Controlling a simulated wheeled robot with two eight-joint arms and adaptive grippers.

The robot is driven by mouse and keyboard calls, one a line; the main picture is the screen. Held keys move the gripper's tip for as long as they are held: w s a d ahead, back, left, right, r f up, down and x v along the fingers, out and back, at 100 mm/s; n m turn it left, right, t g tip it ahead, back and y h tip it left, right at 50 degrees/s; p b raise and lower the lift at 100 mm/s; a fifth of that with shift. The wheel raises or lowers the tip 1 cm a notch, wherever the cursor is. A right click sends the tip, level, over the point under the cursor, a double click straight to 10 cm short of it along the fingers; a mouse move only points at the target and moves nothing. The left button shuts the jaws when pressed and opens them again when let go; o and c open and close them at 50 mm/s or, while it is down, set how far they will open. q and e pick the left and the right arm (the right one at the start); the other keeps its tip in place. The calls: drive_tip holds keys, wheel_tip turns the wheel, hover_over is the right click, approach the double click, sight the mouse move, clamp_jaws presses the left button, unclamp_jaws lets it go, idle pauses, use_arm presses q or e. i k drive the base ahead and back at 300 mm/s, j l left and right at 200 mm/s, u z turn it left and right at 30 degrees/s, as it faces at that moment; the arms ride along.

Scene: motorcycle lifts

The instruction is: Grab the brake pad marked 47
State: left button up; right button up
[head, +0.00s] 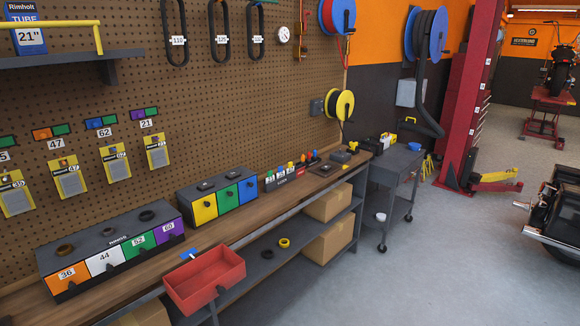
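Several yellow-backed packs hang in a row on the pegboard at the left of the head view. The brake pad marked 47 appears to be the second pack from the left (68,179), with a small 47 on its tag. Above it is a white 47 label (55,145) under an orange and green tag. The pack to its left (15,197) appears marked 35. To its right hang a pack marked 62 (117,164) and one marked 21 (157,151). Neither of my grippers is in view.
A workbench (170,262) runs below the pegboard. On it stand a drawer box marked 36, 44, 52 and 60 (110,237) and a yellow, green and blue drawer box (218,192). A red bin (204,280) sits at the front edge. Open floor (420,260) lies right.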

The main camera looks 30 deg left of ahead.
sight(204, 187)
drive_tip(key=i+u, duration=0.45)
drive_tip(key=i+l+u, duration=0.2)
drive_tip(key=i+u, duration=0.2)
drive_tip(key=i+l, duration=0.3)
drive_tip(key=i, duration=0.15)
drive_tip(key=i+l+u, duration=0.15)
drive_tip(key=i+l, duration=0.15)
drive_tip(key=i, duration=0.8)
drive_tip(key=u, duration=1.7)
